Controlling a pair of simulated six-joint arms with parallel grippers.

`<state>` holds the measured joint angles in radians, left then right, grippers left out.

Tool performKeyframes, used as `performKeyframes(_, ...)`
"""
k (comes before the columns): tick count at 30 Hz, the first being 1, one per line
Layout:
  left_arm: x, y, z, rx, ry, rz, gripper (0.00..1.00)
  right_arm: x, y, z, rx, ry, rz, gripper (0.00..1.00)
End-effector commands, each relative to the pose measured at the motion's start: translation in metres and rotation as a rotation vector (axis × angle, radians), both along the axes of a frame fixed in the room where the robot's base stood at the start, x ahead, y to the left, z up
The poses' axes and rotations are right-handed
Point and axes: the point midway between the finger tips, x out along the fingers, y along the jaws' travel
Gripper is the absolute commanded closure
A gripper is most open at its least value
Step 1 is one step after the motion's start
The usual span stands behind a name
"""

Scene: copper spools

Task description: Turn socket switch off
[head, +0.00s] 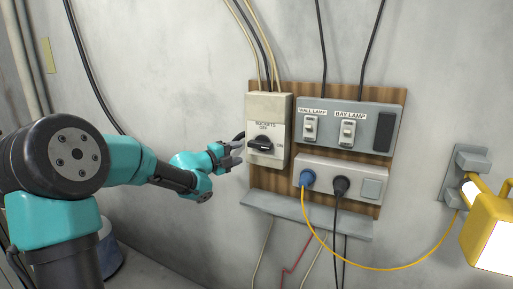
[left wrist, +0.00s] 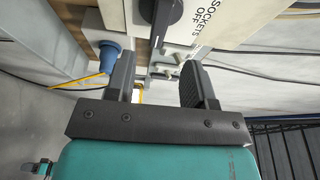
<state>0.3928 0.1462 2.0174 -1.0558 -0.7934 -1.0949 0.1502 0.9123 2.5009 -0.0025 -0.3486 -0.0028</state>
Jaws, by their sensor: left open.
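The sockets switch box (head: 268,110) is a cream box on a wooden board on the wall, marked SOCKETS, OFF and ON. Its black rotary knob (head: 261,145) lies roughly sideways, with the ON mark at its right. My left gripper (head: 235,153) is open and empty just left of the knob, apparently not touching it. In the left wrist view the two fingers of the gripper (left wrist: 158,84) are spread, and the knob (left wrist: 163,16) shows beyond them at the top, partly cut off. The box (left wrist: 232,22) fills the top right there. My right gripper is not in view.
Right of the box is a grey panel (head: 375,108) with wall lamp and bay lamp switches. Below it, a socket strip (head: 325,170) holds a blue plug (head: 307,178) and a black plug (head: 341,186). A grey ledge (head: 310,217) juts out underneath. A yellow lamp (head: 490,230) hangs at right.

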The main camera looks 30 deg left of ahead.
Motion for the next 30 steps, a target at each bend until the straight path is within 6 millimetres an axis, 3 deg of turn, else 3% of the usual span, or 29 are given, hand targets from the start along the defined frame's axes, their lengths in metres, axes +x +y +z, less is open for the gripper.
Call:
performKeyframes(15,0.079,-0.024,0.0,-0.001,0.0,0.0,0.51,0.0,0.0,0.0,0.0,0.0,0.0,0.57)
performKeyframes(28,0.09,-0.028,0.0,0.0,0.0,0.0,0.51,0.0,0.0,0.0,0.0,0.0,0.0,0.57)
performKeyframes(30,0.089,-0.028,0.0,0.0,0.0,0.0,0.56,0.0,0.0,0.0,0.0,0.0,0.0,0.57)
